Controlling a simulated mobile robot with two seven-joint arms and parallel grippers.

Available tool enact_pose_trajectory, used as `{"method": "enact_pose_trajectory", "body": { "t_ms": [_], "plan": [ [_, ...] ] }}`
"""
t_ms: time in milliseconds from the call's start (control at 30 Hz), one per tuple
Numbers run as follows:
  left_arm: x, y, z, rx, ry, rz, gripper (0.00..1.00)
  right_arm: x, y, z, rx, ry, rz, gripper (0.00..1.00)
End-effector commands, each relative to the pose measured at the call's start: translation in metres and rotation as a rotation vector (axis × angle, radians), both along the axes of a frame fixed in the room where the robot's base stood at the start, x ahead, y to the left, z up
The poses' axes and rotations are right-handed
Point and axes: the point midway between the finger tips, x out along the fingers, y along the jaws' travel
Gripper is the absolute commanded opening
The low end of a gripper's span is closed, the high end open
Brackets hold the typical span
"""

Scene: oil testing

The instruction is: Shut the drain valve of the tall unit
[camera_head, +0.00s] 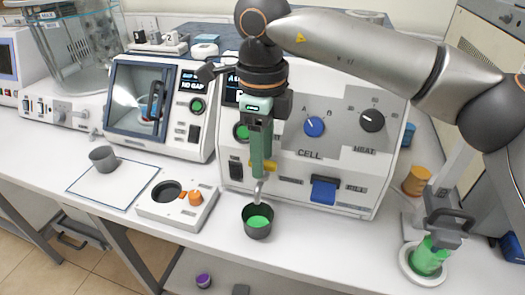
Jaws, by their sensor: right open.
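The tall unit (345,105) is the white cabinet marked CELL and HEAT, with a blue knob and a black knob. Low on its front left is a spout (259,190) with a yellow valve handle (270,166). My right gripper (259,168) points down in front of the unit, its fingertips at the valve handle. It is open and hides most of the handle, so I cannot tell the handle's angle or whether they touch. A dark cup (258,231) with green liquid (259,221) stands below the spout. My left gripper is not in view.
A low white block (178,219) with a round well and an orange knob is left of the cup. A grey cup (103,159) stands on an outlined mat (124,188). A green vessel (428,257) is at the right. The bench's front edge is close to the dark cup.

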Motion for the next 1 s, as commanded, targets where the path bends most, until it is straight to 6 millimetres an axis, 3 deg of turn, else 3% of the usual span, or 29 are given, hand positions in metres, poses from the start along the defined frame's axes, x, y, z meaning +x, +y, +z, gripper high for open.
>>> {"method": "enact_pose_trajectory", "body": {
  "t_ms": [133, 267, 700, 1000],
  "plan": [
    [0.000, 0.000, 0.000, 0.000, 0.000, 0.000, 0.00, 0.000, 0.000, 0.004, 0.001, -0.001, 0.000, 0.50],
    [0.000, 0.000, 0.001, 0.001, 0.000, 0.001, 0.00, 0.000, 0.000, 0.020, 0.000, -0.002, 0.000, 0.50],
    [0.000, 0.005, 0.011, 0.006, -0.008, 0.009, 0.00, 0.000, 0.001, 0.110, 0.001, -0.001, -0.001, 0.50],
    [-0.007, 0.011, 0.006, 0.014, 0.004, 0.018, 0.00, 0.000, 0.000, 0.126, 0.000, 0.000, 0.001, 0.50]
  ]
}}
